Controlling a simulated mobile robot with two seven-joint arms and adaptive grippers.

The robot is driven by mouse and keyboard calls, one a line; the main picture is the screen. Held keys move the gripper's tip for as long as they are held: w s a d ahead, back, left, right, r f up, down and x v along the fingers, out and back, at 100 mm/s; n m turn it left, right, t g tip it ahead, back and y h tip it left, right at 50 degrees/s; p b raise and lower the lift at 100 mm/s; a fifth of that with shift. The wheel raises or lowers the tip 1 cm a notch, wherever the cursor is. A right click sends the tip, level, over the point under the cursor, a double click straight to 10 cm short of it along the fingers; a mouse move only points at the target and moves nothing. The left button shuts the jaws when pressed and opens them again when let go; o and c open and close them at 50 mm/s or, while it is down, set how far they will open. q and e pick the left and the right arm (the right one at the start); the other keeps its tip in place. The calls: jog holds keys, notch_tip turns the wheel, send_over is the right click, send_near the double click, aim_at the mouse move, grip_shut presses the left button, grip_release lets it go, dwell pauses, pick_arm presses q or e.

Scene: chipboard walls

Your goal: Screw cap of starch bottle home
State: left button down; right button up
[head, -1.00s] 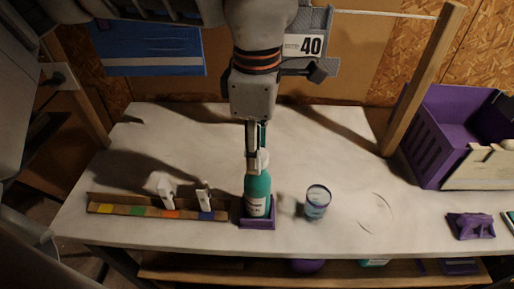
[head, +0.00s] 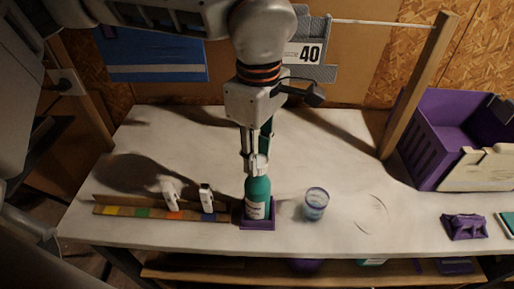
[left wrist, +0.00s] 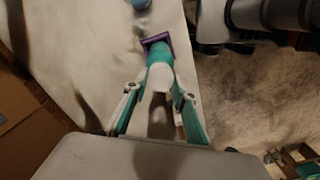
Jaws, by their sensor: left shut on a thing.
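The teal bottle (head: 257,190) with a white label stands upright in a square purple holder (head: 258,224) near the front edge of the table. The label is too small to read. My left gripper (head: 255,160) comes down from above and is shut on the white cap (head: 257,168) at the bottle's top. In the left wrist view the cap (left wrist: 161,78) lies between the two fingers, with the teal bottle (left wrist: 160,52) and the purple holder (left wrist: 148,42) beyond it. The cap's thread is hidden. My right gripper is in neither view.
A clear blue-tinted cup (head: 315,205) stands right of the bottle. A colour-marked wooden strip (head: 150,213) with two white clips (head: 171,194) lies to the left. A purple crate (head: 428,150) and a small purple object (head: 465,227) are at the right. The table's back middle is clear.

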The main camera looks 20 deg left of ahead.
pick_arm(q)
jog(key=m, duration=0.1)
jog(key=m+p, duration=0.1)
jog(key=shift+r+m+p, duration=0.25)
jog(key=shift+m+p, duration=0.05)
jog(key=shift+m, duration=0.1)
jog(key=shift+w+m+p, duration=0.15)
jog(key=shift+m+p, duration=0.25)
jog(key=shift+m, duration=0.4)
jog(key=shift+f, duration=0.2)
jog(key=shift+r+m+p, duration=0.15)
jog(key=shift+m+p, duration=0.5)
jog(key=shift+m, duration=0.35)
jog(key=shift+m+p, duration=0.6)
jog(key=shift+m, duration=0.9)
